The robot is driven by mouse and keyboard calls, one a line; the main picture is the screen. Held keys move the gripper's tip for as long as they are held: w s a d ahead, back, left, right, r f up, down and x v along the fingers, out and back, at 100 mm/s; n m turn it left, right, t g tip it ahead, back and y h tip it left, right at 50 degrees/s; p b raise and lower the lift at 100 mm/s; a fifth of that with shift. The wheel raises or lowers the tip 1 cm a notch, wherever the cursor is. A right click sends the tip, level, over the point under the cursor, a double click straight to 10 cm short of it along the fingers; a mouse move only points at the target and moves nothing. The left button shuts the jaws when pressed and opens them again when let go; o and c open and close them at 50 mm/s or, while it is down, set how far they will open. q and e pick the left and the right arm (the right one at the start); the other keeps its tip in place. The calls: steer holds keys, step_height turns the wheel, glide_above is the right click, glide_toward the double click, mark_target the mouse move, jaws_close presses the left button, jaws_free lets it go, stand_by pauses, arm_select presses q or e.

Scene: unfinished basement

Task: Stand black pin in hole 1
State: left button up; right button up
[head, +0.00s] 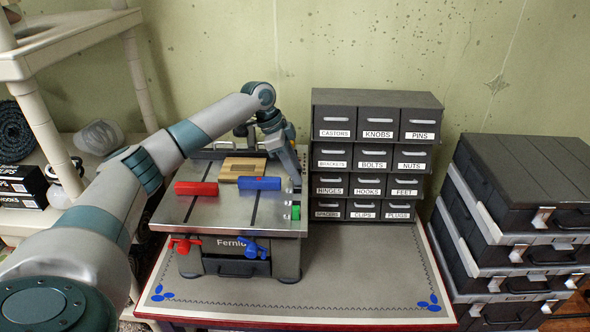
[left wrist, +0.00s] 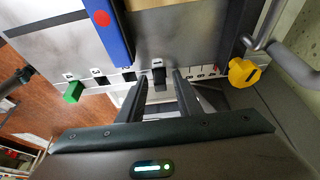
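The black pin (left wrist: 158,76) is a small dark block at the rail along the machine's edge in the left wrist view. My left gripper (left wrist: 160,77) is open, with one fingertip on each side of the pin and a gap showing on both sides. In the head view my left gripper (head: 292,172) points down at the right edge of the metal table. A green pin (left wrist: 73,92) stands at the rail, also seen in the head view (head: 295,212). My right gripper is out of view.
The metal table (head: 215,212) bears a red bar (head: 196,188), a blue bar (head: 259,183) and a wooden piece (head: 243,163). A drawer cabinet (head: 376,158) stands right of the machine. The bench mat (head: 350,280) is clear in front.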

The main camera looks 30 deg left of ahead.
arm_select(q)
steer(key=b+v, duration=0.3)
steer(key=v, duration=0.9)
steer(key=shift+d, duration=0.2)
stand_by(0.6)
